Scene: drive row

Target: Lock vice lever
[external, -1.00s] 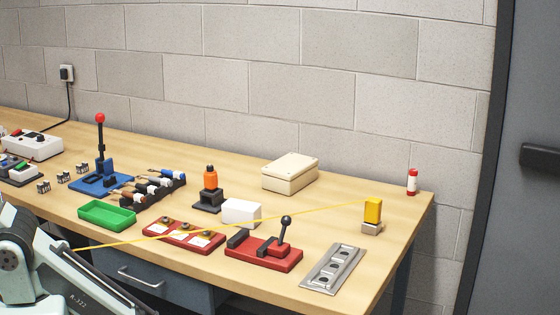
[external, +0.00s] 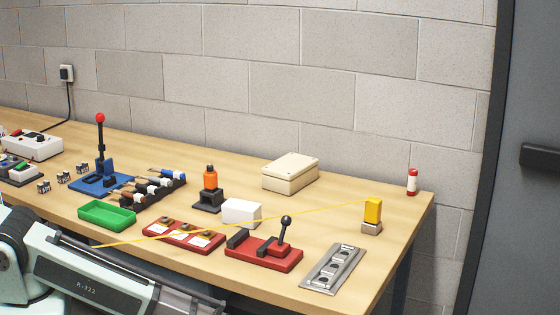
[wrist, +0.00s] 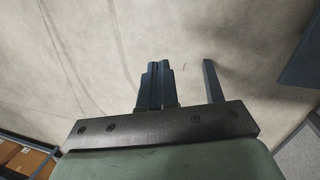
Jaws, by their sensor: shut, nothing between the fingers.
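A red-based fixture with dark blocks, which looks like the vice (external: 264,254), sits near the front edge of the bench in the external view. Its black lever (external: 284,233) with a round knob stands nearly upright, leaning slightly. A second fixture, blue with a tall black lever (external: 101,142) and red ball, stands further left. My gripper (wrist: 158,72) shows in the wrist view with its fingers together and empty, over a pale bare surface. No vice or lever shows there. In the external view only my arm shows at lower left, with my gripper out of frame.
Near the vice are a red plate with knobs (external: 183,235), a white block (external: 241,212), a grey metal plate (external: 333,269) and a yellow block (external: 373,211). A thin yellow line crosses above the vice area. A green tray (external: 107,215) lies left.

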